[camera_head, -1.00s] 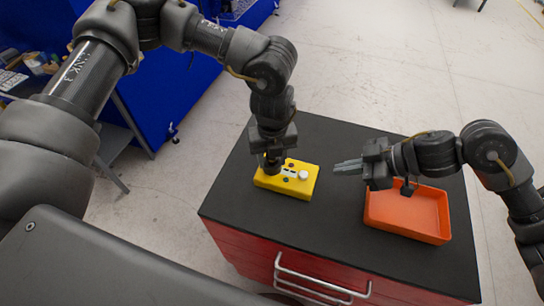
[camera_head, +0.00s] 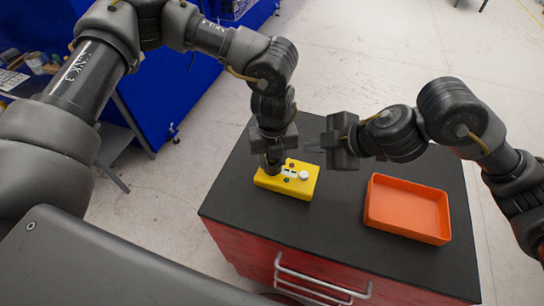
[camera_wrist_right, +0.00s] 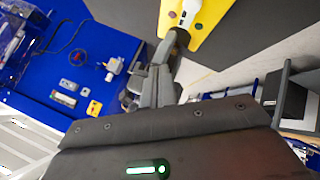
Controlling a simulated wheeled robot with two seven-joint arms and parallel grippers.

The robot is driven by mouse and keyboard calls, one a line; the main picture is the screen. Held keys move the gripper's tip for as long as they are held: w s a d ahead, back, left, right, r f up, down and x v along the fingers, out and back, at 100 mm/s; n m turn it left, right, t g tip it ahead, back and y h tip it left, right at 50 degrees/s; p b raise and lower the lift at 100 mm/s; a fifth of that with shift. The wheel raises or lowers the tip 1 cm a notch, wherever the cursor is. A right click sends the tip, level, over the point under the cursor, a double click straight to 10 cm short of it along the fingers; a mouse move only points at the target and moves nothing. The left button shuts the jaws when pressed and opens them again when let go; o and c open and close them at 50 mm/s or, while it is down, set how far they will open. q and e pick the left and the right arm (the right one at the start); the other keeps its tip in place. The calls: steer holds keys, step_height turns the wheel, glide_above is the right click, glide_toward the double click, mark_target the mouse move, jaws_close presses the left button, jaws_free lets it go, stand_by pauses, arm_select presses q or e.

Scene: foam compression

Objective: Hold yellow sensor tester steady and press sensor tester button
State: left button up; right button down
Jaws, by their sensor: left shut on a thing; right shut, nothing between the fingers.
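The yellow sensor tester (camera_head: 272,184) lies on the dark top of the red cabinet. It has a white round button (camera_head: 304,175) toward its right end, a pale strip and small dark spots. My left gripper (camera_head: 272,166) points down and is shut on the tester's left end. My right gripper (camera_head: 312,146) is shut and empty, pointing left, beyond the button in the picture and apparently above the cabinet top. In the right wrist view, the tester (camera_wrist_right: 207,28) is partly visible at the top, past the right fingers (camera_wrist_right: 160,72). Contact there cannot be told.
An orange tray (camera_head: 408,208), seemingly empty, stands on the cabinet top (camera_head: 335,225) to the right of the tester. The dark surface between them is clear. Blue furniture (camera_head: 170,75) stands at the back left. The cabinet's front edge has a metal handle (camera_head: 320,283).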

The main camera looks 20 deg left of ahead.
mark_target(308, 176)
arm_select(q)
steer(key=shift+d, duration=0.1)
arm_select(e)
steer(key=shift+f, duration=4.45)
steer(key=shift+f, duration=0.1)
steer(key=shift+f, duration=0.3)
steer(key=shift+r, duration=0.5)
